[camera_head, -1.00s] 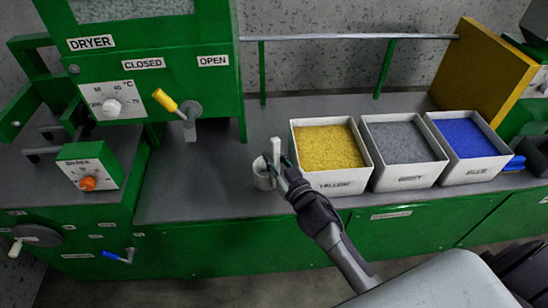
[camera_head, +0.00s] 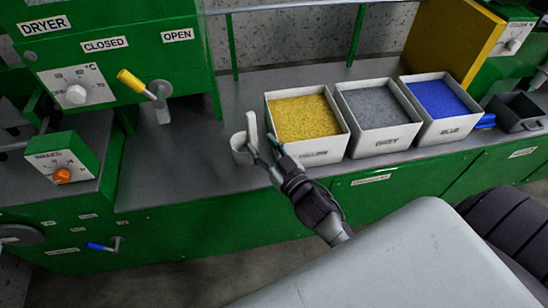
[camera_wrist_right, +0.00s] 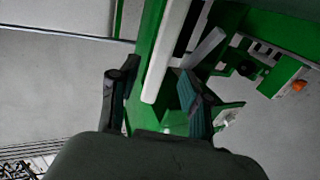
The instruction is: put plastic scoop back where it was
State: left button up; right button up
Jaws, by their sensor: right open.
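The plastic scoop (camera_head: 239,147) is white, with a round cup and an upright handle. It stands on the grey counter, left of the yellow bin. My right gripper (camera_head: 262,147) is just right of the scoop with its fingers spread. In the right wrist view, the white scoop handle (camera_wrist_right: 168,60) runs down between the spread fingers of the right gripper (camera_wrist_right: 158,88), with gaps showing around its end. Whether a finger touches the handle is unclear. My left gripper is out of view.
A yellow-filled bin (camera_head: 340,142), a grey-filled bin (camera_head: 388,142) and a blue-filled bin (camera_head: 450,131) stand in a row to the right. The green dryer (camera_head: 130,60) with its yellow-handled lever (camera_head: 133,82) is at left. Counter (camera_head: 165,175) left of the scoop is bare.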

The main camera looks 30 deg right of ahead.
jog(key=s, duration=0.6)
jog(key=s+d+f+g+h, duration=0.1)
jog(key=s+f+g, duration=0.3)
jog(key=f, duration=1.1)
jog(key=s+f+g, duration=0.3)
jog(key=f, duration=1.2)
jog(key=s+f+g, duration=0.3)
jog(key=s+f, duration=0.3)
jog(key=s, duration=0.3)
jog(key=s+f+g, duration=0.3)
jog(key=s+f, duration=0.4)
jog(key=s, duration=0.3)
jog(key=s+d+f+n+g, duration=0.1)
jog(key=s+f+g, duration=0.3)
jog(key=s+f, duration=0.3)
jog(key=s, duration=0.3)
jog(key=shift+s+f+h, duration=0.2)
jog(key=shift+f+h, duration=0.05)
jog(key=shift+h, duration=0.15)
jog(key=shift+d, duration=0.1)
